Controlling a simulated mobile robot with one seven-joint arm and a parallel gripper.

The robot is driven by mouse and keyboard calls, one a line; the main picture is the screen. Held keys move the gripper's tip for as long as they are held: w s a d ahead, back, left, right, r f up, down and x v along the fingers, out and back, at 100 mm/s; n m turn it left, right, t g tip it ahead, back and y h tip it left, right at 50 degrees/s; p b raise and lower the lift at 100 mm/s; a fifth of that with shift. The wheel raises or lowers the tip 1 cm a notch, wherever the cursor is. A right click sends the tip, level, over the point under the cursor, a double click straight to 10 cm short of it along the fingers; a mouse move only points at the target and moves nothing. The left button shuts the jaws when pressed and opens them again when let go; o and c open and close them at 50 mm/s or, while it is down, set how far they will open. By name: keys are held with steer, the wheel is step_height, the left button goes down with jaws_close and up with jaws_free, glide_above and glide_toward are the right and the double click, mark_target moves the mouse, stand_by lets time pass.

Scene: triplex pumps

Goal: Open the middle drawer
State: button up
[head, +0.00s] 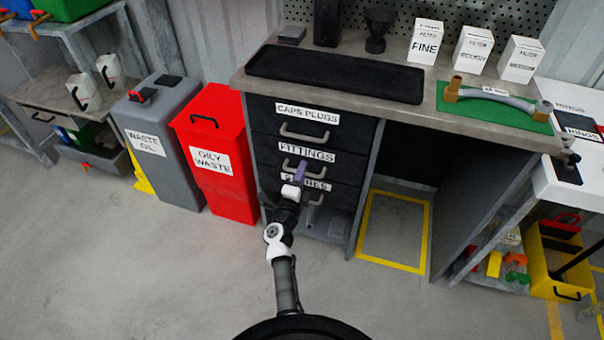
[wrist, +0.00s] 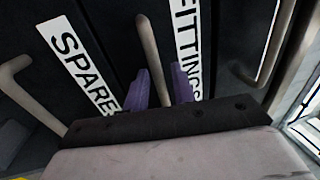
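The middle drawer, labelled FITTINGS (head: 307,152), is in the dark cabinet under the workbench and looks shut. Its grey bar handle (wrist: 153,60) runs between the FITTINGS and SPARES labels in the wrist view. My gripper (head: 300,170) is in front of this drawer in the head view and partly covers its handle. In the wrist view the two purple fingers (wrist: 160,86) stand on either side of the handle's near end. They are apart, and I cannot tell whether either touches the handle.
The CAPS PLUGS drawer (head: 307,113) above and the SPARES drawer (wrist: 78,65) below look shut. A red oily waste bin (head: 215,150) stands left of the cabinet. A yellow-outlined floor area (head: 393,230) lies to the right. The floor in front is clear.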

jaws_close()
stand_by(0.4)
